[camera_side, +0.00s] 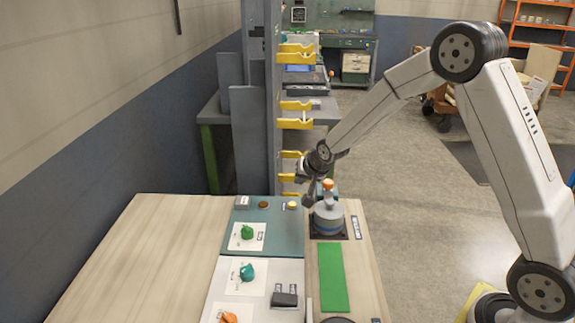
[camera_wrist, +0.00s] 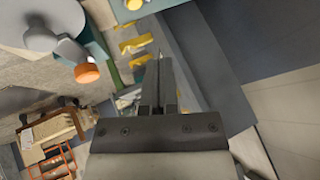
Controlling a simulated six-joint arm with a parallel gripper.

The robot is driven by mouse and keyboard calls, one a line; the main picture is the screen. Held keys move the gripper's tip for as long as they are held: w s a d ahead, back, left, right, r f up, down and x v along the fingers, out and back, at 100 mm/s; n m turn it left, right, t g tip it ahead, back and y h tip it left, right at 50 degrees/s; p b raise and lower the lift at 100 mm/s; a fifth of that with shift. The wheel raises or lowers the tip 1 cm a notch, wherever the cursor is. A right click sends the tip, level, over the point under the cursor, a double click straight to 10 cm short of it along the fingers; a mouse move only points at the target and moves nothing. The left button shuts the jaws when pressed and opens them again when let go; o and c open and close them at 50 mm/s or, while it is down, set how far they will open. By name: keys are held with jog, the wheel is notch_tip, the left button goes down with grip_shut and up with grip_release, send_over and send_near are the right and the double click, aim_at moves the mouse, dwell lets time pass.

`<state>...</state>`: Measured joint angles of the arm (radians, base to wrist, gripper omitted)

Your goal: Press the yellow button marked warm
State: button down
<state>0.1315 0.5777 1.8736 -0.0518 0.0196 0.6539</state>
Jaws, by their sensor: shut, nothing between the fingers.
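The yellow button (camera_side: 292,205) is a small yellow cap near the far right corner of the teal panel (camera_side: 278,234) in the side view. The word warm is too small to read. My gripper (camera_side: 308,200) points down, just right of the yellow button and apart from it, beside a grey round device with an orange knob. In the wrist view my gripper's fingers (camera_wrist: 160,72) are together and hold nothing. A yellow patch is cut off at the top edge of the wrist view; I cannot tell whether it is the button.
The grey device (camera_side: 328,218) with its orange knob (camera_side: 328,184) stands close right of my gripper. A brown button (camera_side: 263,205) is left of the yellow one. Green (camera_side: 247,231) and teal (camera_side: 247,272) knobs are nearer. Yellow hooks (camera_side: 294,124) line a post behind.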

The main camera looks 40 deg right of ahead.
aim_at(293, 206)
jog(key=w+d+f+m+t, duration=0.1)
jog(key=w+d+m, duration=0.1)
jog(key=w, duration=0.4)
jog(key=shift+d+f, duration=0.2)
jog(key=shift+d, duration=0.35)
jog(key=shift+f, duration=0.15)
jog(key=shift+f, duration=4.25)
jog(key=shift+f, duration=0.85)
jog(key=shift+r, duration=0.85)
jog(key=shift+r, duration=2.5)
